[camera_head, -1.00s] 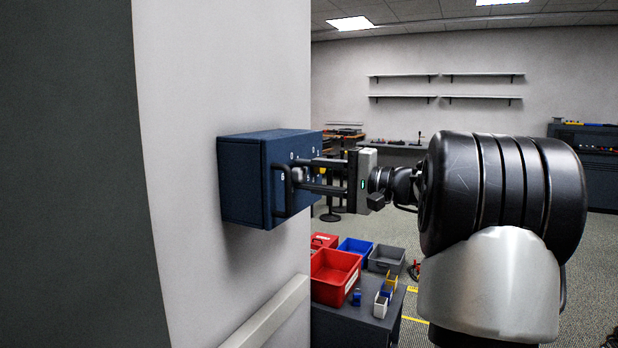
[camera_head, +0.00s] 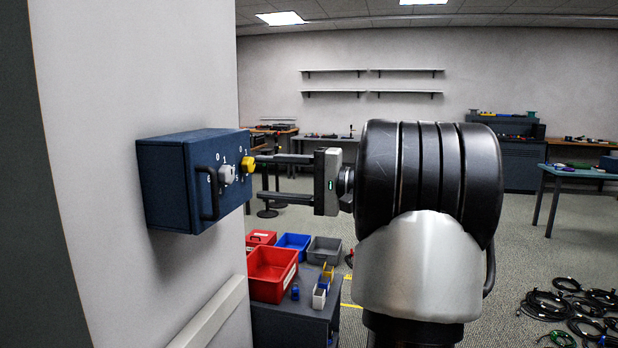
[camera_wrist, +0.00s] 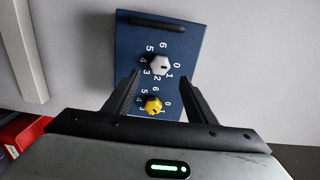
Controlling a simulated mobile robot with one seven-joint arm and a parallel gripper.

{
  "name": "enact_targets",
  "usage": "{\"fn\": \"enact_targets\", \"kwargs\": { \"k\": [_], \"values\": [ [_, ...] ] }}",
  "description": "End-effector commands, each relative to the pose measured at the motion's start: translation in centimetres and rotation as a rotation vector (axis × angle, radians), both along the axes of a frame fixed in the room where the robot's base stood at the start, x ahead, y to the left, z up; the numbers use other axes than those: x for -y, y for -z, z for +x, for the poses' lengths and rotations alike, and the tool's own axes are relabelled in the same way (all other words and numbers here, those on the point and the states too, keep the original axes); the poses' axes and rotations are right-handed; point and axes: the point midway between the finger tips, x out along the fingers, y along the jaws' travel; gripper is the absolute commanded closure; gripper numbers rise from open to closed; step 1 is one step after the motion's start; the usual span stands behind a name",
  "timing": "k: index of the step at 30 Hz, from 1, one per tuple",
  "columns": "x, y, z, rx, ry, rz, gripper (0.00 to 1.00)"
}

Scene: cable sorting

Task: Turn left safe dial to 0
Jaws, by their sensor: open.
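A dark blue safe box (camera_head: 165,190) is fixed to the light wall at the left in the head view. Its front has a white dial (camera_head: 228,173) nearer the black handle (camera_head: 210,194) and a yellow dial (camera_head: 248,164) beyond it. In the wrist view the white dial (camera_wrist: 159,65) sits farther from my fingers and the yellow dial (camera_wrist: 152,104) shows between them. Numbers ring both dials; the white dial's dark mark seems turned toward the 0/1 side. My gripper (camera_head: 258,178) is open and empty, pointed at the safe front, apart from the white dial.
Below the safe, a dark table holds red bins (camera_head: 272,272), a blue bin (camera_head: 293,244) and a grey bin (camera_head: 325,250). A pale rail (camera_head: 208,315) runs along the wall. Coiled cables (camera_head: 575,305) lie on the floor at right.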

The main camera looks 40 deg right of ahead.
Motion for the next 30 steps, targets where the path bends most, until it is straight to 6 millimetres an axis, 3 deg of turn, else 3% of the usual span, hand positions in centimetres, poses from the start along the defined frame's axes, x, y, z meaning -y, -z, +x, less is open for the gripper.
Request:
{"fn": "enact_targets", "kwargs": {
  "k": [6, 12, 30],
  "values": [
    [3.3, -0.1, -4.1, -0.001, 0.003, 0.002, 0.49],
    [5.1, -0.1, -6.5, 0.0, 0.001, 0.0, 0.49],
    [5.7, 0.0, -7.4, -0.001, -0.001, 0.001, 0.49]
  ]
}}
